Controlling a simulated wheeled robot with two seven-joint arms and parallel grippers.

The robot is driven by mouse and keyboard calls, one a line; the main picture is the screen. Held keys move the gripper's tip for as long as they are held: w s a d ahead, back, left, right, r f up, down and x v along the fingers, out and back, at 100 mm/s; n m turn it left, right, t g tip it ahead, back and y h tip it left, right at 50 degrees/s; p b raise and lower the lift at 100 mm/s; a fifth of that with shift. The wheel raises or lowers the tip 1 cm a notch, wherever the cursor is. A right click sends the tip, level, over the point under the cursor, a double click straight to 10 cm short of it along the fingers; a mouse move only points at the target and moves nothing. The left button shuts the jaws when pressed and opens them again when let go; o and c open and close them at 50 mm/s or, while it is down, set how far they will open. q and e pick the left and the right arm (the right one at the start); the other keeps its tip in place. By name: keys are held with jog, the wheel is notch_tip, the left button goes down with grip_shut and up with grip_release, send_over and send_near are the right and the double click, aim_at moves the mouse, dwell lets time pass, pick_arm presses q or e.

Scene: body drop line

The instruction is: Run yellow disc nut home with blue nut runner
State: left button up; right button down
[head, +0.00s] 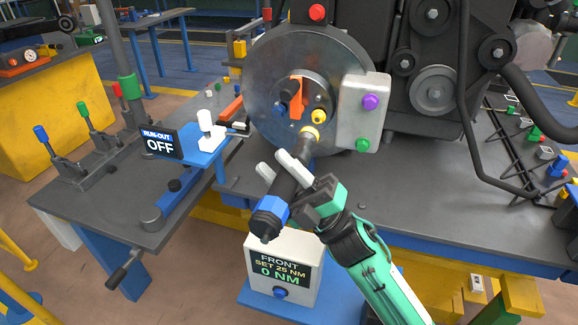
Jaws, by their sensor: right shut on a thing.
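The nut runner (268,213) is a dark tool with a blue collar at its lower end. My right gripper (279,167) is shut around its dark body and holds it tilted, nose up toward the disc. A yellow ring shows at the nose, close to the lower face of the grey brake disc (266,75). A yellow nut (319,115) sits on the disc hub, just above the nose; I cannot tell whether the nose touches the disc or a nut. My left gripper is not in view.
A controller box (283,262) reads FRONT, SET 25 NM, 0 NM. A RUN-OUT sign (161,144) reads OFF beside a blue stand. A grey caliper (358,112) with purple and green knobs is right of the hub. An orange piece (296,97) stands on the hub.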

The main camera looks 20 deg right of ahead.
aim_at(289, 152)
jog(key=shift+s, duration=0.1)
